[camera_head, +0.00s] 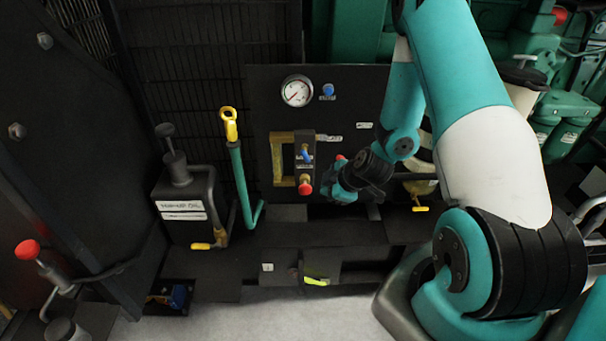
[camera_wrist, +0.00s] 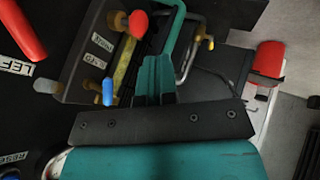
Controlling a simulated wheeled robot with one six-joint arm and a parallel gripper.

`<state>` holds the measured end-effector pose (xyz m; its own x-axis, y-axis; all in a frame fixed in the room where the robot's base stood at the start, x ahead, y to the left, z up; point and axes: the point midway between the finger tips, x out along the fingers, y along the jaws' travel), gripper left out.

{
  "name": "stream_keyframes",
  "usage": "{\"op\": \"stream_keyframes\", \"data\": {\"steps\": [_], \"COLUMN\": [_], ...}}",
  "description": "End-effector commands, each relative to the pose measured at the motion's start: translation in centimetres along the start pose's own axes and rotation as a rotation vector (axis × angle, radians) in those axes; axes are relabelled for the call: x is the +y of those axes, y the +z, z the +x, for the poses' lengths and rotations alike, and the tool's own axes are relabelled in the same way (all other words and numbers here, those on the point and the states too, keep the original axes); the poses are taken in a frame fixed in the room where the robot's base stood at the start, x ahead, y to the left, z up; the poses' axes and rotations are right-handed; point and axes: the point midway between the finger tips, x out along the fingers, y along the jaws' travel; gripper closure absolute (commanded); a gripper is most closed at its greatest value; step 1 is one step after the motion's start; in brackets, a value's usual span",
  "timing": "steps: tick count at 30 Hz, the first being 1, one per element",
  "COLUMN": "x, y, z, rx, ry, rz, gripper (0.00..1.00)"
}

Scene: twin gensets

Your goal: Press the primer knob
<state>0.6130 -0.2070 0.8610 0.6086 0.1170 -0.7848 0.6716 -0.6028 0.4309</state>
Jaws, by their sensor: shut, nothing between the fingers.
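A red mushroom-shaped knob (camera_head: 305,187) on a brass stem sits at the lower end of a yellow-framed bracket on the dark panel. It appears to be the primer knob. In the wrist view this red knob (camera_wrist: 138,22) is at the upper left, beside a small label that seems to read PRIME. A blue knob (camera_head: 305,154) sits above it on the same bracket and also shows in the wrist view (camera_wrist: 108,90). My gripper (camera_head: 326,185) is shut and empty just right of the red knob, apparently apart from it. Its closed fingers (camera_wrist: 156,78) point up in the wrist view.
A round gauge (camera_head: 297,91) and another blue button (camera_head: 328,91) are higher on the panel (camera_head: 262,105). A red handle (camera_wrist: 22,30) lies near the LEFT label.

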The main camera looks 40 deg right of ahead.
Motion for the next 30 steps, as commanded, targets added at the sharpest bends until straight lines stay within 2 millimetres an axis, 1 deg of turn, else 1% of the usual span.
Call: {"op": "stream_keyframes", "data": {"steps": [7,15,22,30], "x": [-0.7,-1.9,-1.9,-1.9], "y": [0.5,0.6,0.5,0.6], "z": [-0.1,-1.7,-2.4,-2.0], "rx": [0.000,-0.003,-0.004,-0.004], "ry": [-0.002,-0.015,-0.021,-0.021], "rz": [-0.012,-0.026,-0.028,-0.028], "gripper": [1.00,1.00,1.00,1.00]}}
